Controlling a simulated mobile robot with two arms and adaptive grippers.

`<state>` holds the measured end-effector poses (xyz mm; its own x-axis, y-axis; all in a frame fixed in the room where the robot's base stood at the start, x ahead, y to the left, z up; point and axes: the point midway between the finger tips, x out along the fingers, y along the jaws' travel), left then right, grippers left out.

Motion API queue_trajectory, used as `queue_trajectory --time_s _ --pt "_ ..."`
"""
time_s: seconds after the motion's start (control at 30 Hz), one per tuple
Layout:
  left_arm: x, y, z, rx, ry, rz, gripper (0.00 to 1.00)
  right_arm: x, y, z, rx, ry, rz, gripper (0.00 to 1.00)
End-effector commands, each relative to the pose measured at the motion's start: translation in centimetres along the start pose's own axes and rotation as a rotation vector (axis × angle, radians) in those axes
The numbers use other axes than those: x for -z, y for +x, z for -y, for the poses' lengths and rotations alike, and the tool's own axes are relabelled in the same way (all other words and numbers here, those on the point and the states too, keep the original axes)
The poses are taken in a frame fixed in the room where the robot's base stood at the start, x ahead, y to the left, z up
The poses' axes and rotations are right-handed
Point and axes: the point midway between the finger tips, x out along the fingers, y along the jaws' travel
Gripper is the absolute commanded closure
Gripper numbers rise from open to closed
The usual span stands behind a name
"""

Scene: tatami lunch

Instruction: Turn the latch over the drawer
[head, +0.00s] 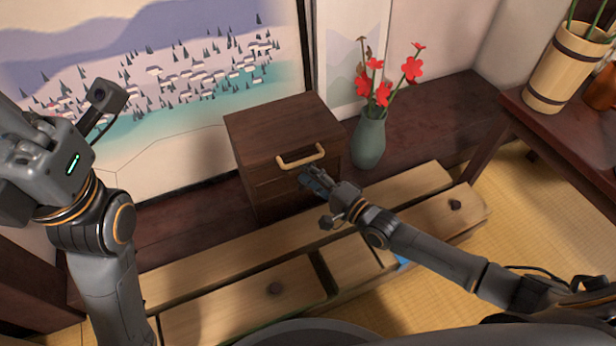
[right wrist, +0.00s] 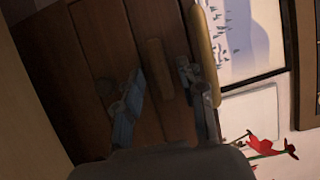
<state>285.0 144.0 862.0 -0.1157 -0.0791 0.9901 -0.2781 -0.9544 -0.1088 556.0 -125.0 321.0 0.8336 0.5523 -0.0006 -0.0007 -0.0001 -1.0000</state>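A dark wooden cabinet (head: 280,135) stands against the back wall, with a pale curved handle (head: 301,157) at its upper front. In the right wrist view, a brown wooden bar, seemingly the latch (right wrist: 158,70), lies on the cabinet front (right wrist: 85,30). The pale handle (right wrist: 201,45) is to its right and a dark round knob (right wrist: 104,88) to its left. My right gripper (head: 313,181) is at the cabinet front, below the handle. Its fingers (right wrist: 160,76) are apart, one on each side of the bar; contact cannot be told. My left gripper's body (head: 45,165) is at the left; its fingertips do not show.
A green vase (head: 369,140) with red flowers stands close to the cabinet's right. A low light-wood bench with drawers (head: 240,300) lies in front, under my right arm. A dark table (head: 575,125) with a wooden bucket (head: 562,75) is at the right.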

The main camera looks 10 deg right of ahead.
Motion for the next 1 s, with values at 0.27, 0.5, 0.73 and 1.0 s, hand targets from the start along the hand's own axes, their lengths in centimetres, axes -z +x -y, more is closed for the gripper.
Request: queue_trajectory --time_s 0.27,0.5,0.73,1.0 --pt "0.1 0.1 0.0 -0.002 0.000 -0.003 1.00 0.0 0.4 0.1 0.000 0.000 0.000 0.60" --pt "0.0 0.1 0.0 -0.002 0.000 -0.003 1.00 0.0 0.3 0.0 0.000 0.000 0.000 0.97" --pt "0.0 0.2 0.0 -0.002 0.000 -0.003 1.00 0.0 0.3 0.1 -0.001 -0.002 0.000 1.00" --pt "-0.5 -0.3 0.3 0.015 -0.005 0.041 1.00 0.0 0.3 0.5 -0.030 -0.066 0.000 1.00"
